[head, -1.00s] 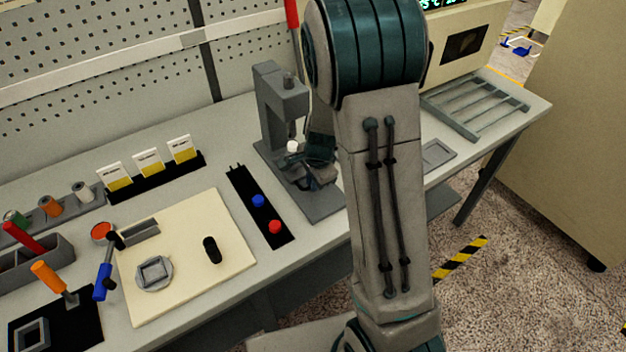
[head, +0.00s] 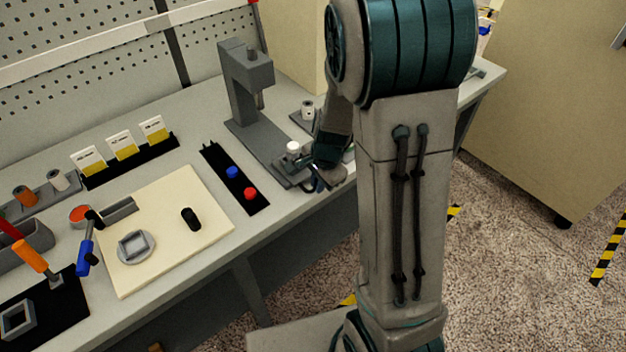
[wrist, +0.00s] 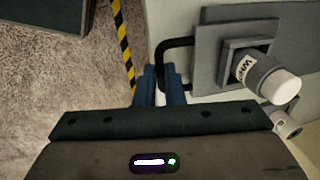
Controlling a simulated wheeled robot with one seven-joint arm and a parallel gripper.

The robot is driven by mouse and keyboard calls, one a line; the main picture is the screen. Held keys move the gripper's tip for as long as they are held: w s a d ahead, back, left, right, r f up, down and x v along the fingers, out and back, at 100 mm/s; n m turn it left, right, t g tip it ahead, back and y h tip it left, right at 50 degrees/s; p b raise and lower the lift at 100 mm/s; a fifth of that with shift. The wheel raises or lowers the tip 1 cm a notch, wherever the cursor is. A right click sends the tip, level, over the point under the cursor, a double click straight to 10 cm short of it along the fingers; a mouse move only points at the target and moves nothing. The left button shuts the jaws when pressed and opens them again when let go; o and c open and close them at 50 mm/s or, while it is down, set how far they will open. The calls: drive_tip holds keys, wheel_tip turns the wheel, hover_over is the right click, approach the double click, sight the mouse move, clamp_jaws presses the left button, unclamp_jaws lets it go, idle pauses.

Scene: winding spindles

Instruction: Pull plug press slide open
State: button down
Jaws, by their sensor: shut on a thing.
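The grey plug press (head: 246,80) stands on the bench, left of my arm in the head view. Its slide (head: 291,170) extends out from under the ram toward the bench's front edge. A grey, white-capped cylinder (head: 293,148) with lettering stands upright on the slide; it also shows in the wrist view (wrist: 264,77). In the wrist view, my gripper (wrist: 160,88) has its blue fingers shut on the slide's black U-shaped handle (wrist: 163,54), beside the slide plate (wrist: 207,62). In the head view my wrist largely hides the handle.
A black strip with a blue button (head: 232,172) and a red button (head: 250,194) lies left of the slide. A cream board (head: 205,225) lies further left. Another spool (head: 308,111) stands behind the slide. Open floor (head: 520,260) lies in front of the bench.

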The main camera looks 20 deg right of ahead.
drive_tip(key=c, duration=1.8)
unclamp_jaws()
drive_tip(key=shift+r, duration=0.15)
wheel_tip(320, 180, up, 13)
drive_tip(key=s+d, duration=0.1)
drive_tip(key=s, duration=0.1)
drive_tip(key=shift+s+r+p, duration=0.2)
drive_tip(key=shift+p, duration=0.25)
drive_tip(key=s+a+r+n, duration=0.1)
drive_tip(key=s+r+n, duration=0.1)
drive_tip(key=s+n, duration=0.4)
drive_tip(key=s+a+r+n+t, duration=0.1)
drive_tip(key=s+r+n, duration=0.1)
drive_tip(key=s+n, duration=0.5)
drive_tip(key=shift+s+r+h, duration=0.35)
drive_tip(key=shift+s+h, duration=0.05)
drive_tip(key=shift+s, duration=0.3)
